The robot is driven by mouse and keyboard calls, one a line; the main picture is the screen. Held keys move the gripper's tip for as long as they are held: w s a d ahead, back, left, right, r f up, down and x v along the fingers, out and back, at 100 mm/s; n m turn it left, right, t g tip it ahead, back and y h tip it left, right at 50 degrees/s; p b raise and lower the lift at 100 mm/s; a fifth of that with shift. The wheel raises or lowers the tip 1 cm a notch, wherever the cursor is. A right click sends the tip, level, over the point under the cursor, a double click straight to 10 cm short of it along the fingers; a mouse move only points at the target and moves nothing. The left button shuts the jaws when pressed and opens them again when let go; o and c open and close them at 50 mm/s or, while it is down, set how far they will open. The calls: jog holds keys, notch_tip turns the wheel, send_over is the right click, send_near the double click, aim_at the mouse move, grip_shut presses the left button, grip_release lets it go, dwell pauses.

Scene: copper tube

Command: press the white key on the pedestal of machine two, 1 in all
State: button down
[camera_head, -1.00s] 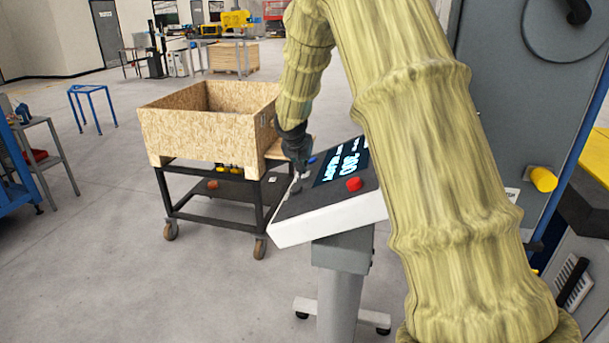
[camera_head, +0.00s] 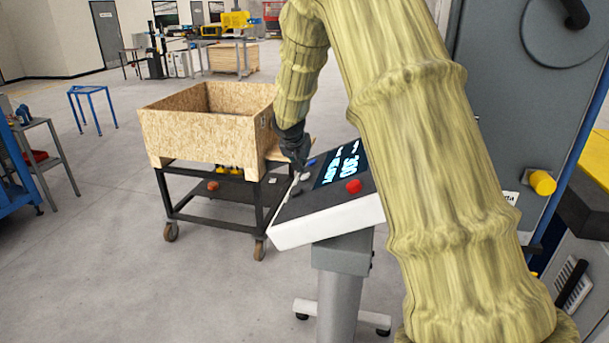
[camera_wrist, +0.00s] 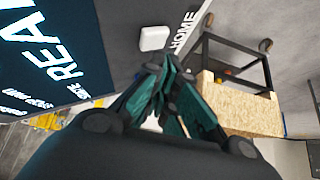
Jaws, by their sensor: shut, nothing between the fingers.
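The pedestal console (camera_head: 345,222) has a white body, a dark sloped panel and a lit screen (camera_head: 343,165). The white key (camera_wrist: 153,37) is a rounded square on the dark panel in the wrist view, beside the printed word HOME. It shows only as a small pale spot in the head view (camera_head: 305,176), close to my fingertips. My gripper (camera_wrist: 166,66) is shut and empty, its tips just below the key in the wrist picture. A small gap seems to lie between them; I cannot judge its depth. In the head view my gripper (camera_head: 299,167) is over the panel's left edge.
A red button (camera_head: 353,186) and a blue button (camera_head: 311,161) are on the same panel. A wheeled cart with a wooden crate (camera_head: 195,133) stands behind and left of the console. A grey machine (camera_head: 510,120) stands at right. The floor at left is open.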

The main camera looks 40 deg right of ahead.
jog(key=shift+w+a+r, duration=0.1)
jog(key=shift+r, duration=0.05)
jog(key=r+p, duration=0.1)
jog(key=w+a+r+p, duration=0.1)
jog(key=r, duration=0.1)
jog(key=r+p, duration=0.1)
jog(key=shift+w+a+r, duration=0.15)
jog(key=shift+w+a, duration=0.2)
jog(key=shift+w, duration=0.05)
dwell(0.4)
dwell(0.6)
